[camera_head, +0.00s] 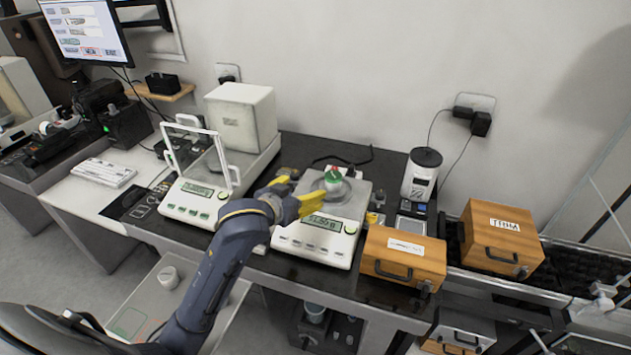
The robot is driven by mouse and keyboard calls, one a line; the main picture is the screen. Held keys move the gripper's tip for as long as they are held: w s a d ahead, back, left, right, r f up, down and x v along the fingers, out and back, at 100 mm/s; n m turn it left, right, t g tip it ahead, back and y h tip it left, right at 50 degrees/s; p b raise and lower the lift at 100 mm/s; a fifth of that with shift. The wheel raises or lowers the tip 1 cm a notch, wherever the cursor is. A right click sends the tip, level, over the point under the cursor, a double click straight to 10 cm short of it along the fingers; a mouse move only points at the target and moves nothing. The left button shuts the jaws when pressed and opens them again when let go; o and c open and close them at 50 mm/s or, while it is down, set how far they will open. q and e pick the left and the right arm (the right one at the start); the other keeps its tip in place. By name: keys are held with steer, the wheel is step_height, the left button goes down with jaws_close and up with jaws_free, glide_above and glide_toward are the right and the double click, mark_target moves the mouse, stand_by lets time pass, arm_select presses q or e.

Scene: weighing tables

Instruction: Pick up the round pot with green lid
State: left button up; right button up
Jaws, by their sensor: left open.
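The small round pot with a green lid (333,178) sits on the pan of the right-hand weighing scale (318,238). My left gripper (306,188), with yellow fingers, is open and just left of the pot, over the scale. One finger points toward the pot's near side. I cannot tell whether a finger touches the pot. My right gripper is not in view.
A scale with a raised glass shield (197,155) stands left of the gripper. Wooden boxes (403,257) (500,238) and a grinder-like device (421,173) stand to the right.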

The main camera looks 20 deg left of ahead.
arm_select(q)
glide_toward(334, 175)
steer(key=shift+h, duration=0.3)
steer(key=x, duration=0.9)
steer(key=shift+w+a+f, duration=0.25)
steer(key=shift+w, duration=0.1)
steer(key=c, duration=1.4)
steer(key=shift+r, duration=0.1)
